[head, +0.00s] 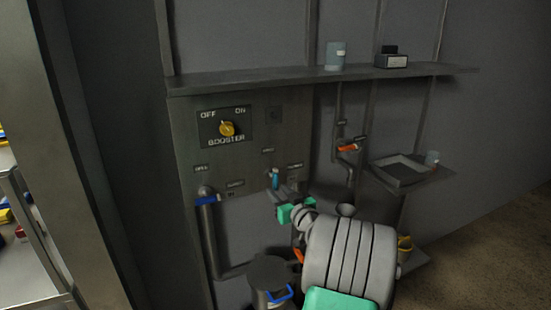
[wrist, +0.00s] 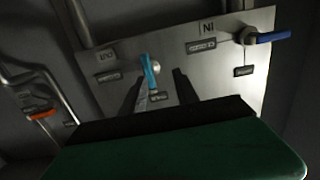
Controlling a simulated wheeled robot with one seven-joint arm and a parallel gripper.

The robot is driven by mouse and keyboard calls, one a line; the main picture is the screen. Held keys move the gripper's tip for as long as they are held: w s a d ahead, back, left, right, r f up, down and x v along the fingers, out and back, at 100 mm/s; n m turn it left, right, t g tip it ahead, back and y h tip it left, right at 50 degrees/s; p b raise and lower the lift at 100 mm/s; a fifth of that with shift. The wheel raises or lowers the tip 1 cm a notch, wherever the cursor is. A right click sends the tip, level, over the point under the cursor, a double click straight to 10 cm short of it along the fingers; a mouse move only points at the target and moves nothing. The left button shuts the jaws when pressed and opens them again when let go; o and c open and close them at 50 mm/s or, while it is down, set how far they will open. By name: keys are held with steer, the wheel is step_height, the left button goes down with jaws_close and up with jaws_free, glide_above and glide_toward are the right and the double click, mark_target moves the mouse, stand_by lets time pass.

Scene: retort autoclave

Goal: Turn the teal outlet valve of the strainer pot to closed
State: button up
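The teal outlet valve lever (head: 275,179) is on the grey panel, pointing roughly downward in the head view. In the wrist view the teal lever (wrist: 150,74) shows beside its pale pivot, with small labels around it. My gripper (wrist: 157,86) is open, its two dark fingers apart, with the lever showing in the gap between them. I cannot tell whether the fingers reach the lever or touch it. In the head view my arm's wrist partly hides the area below the lever. A dark cylindrical pot (head: 266,270), likely the strainer pot, stands low, partly hidden.
A blue-handled valve (head: 207,198) sits left on the panel; its blue lever (wrist: 272,37) shows in the wrist view. A yellow booster knob (head: 227,129) is above. An orange-handled valve (head: 348,147) and a shelf tray (head: 405,176) are to the right. A long shelf (head: 270,77) overhangs the panel.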

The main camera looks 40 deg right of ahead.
mark_target(277, 179)
steer(key=shift+t+h, duration=0.3)
steer(key=shift+h, duration=0.1)
steer(key=w+d, duration=0.1)
steer(key=w, duration=0.1)
steer(key=w+d, duration=0.1)
steer(key=w, duration=0.1)
steer(key=w+d+r+p, duration=0.1)
steer(key=w+d, duration=0.1)
steer(key=shift+w, duration=0.3)
jaws_close()
